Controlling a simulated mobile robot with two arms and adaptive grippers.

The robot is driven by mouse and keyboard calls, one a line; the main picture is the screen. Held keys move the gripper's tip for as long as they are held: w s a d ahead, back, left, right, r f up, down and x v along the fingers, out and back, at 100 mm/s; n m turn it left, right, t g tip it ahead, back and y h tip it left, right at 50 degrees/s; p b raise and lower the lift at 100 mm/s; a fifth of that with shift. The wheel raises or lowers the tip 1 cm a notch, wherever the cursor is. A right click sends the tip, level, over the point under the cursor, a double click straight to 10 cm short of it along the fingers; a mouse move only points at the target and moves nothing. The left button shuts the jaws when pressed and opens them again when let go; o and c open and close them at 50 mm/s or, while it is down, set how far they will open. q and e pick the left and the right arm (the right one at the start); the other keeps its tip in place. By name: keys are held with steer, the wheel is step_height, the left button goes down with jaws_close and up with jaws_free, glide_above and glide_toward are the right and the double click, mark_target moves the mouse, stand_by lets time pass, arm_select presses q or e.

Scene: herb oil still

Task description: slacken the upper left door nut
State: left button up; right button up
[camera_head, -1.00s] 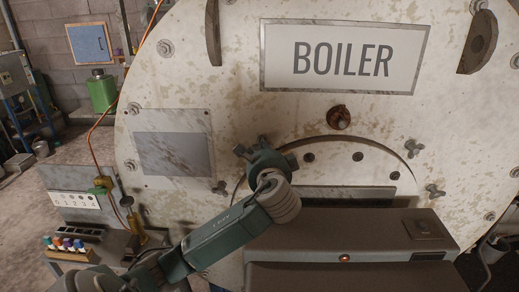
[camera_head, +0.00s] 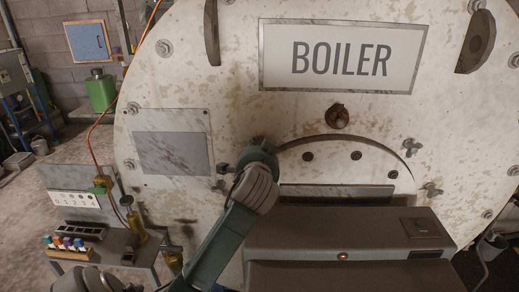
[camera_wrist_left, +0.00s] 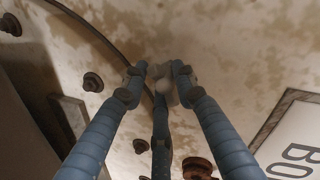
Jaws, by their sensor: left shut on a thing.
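The upper left door nut (camera_wrist_left: 163,86) is a small pale grey piece in the wrist view, mostly hidden among the fingertips of my left gripper (camera_wrist_left: 158,78). The three blue-grey fingers are closed around it. In the head view my left gripper (camera_head: 259,147) is against the boiler front, at the upper left of the round door (camera_head: 330,160), and its body hides the nut there. The other wing nuts stand at the door's lower left (camera_head: 219,187), upper right (camera_head: 411,147) and lower right (camera_head: 432,190).
The BOILER sign (camera_head: 342,57) is above the door, with a rusty round fitting (camera_head: 338,117) below it. A grey metal box (camera_head: 345,235) juts out in front of the door's lower part. A side bench (camera_head: 105,245) with small bottles (camera_head: 65,243) stands at the left.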

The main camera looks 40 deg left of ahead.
stand_by(0.7)
arm_select(q)
steer(key=o, duration=1.2)
steer(key=shift+c, duration=0.2)
steer(key=shift+s+d, duration=0.1)
steer(key=v, duration=0.7)
steer(key=shift+s, duration=0.15)
steer(key=shift+d, duration=0.1)
